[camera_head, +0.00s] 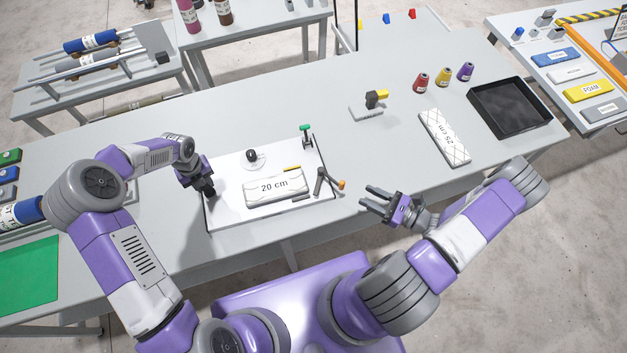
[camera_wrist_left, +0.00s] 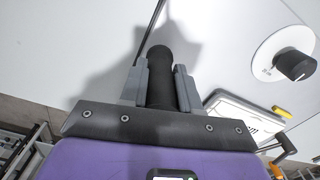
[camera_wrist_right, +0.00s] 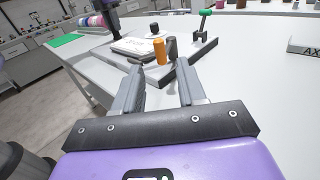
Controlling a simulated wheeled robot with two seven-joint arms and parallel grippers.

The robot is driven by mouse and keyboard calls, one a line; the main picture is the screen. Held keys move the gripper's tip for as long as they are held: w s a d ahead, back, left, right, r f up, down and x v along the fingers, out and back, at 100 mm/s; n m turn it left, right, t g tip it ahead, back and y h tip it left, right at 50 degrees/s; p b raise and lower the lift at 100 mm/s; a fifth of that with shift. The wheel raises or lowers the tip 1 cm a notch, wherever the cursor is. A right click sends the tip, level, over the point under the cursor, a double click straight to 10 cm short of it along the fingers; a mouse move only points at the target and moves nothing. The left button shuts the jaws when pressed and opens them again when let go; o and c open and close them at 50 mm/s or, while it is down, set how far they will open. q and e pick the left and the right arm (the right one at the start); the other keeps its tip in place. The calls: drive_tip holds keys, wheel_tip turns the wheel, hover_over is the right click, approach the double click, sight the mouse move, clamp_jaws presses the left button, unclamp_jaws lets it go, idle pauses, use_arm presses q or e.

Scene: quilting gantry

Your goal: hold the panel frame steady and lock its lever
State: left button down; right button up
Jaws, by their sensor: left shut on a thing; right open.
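The panel frame (camera_head: 228,212) is a white board with dark edges lying on the long grey table. A quilted pad marked "20 cm" (camera_head: 276,187) lies on it. My left gripper (camera_head: 207,192) is at the frame's left edge, shut on a black upright handle (camera_wrist_left: 162,92). A lever with an orange tip (camera_head: 341,184) stands at the frame's right edge; its orange end also shows in the right wrist view (camera_wrist_right: 160,52). My right gripper (camera_head: 368,198) is open and empty, just right of the lever and apart from it. A green-topped clamp (camera_head: 305,128) stands at the far right corner.
A black knob on a white disc (camera_head: 251,155) sits on the frame. A "25 cm" pad (camera_head: 444,137), several thread cones (camera_head: 443,77) and a black tray (camera_head: 508,106) are further right. A small grey-and-yellow device (camera_head: 372,102) stands behind. The table between frame and pad is clear.

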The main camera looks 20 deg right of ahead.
sight(342, 184)
drive_tip(key=x, duration=0.9)
drive_tip(key=shift+w+a, duration=0.2)
drive_tip(key=shift+a, duration=0.1)
drive_tip(key=shift+c, duration=0.2)
clamp_jaws()
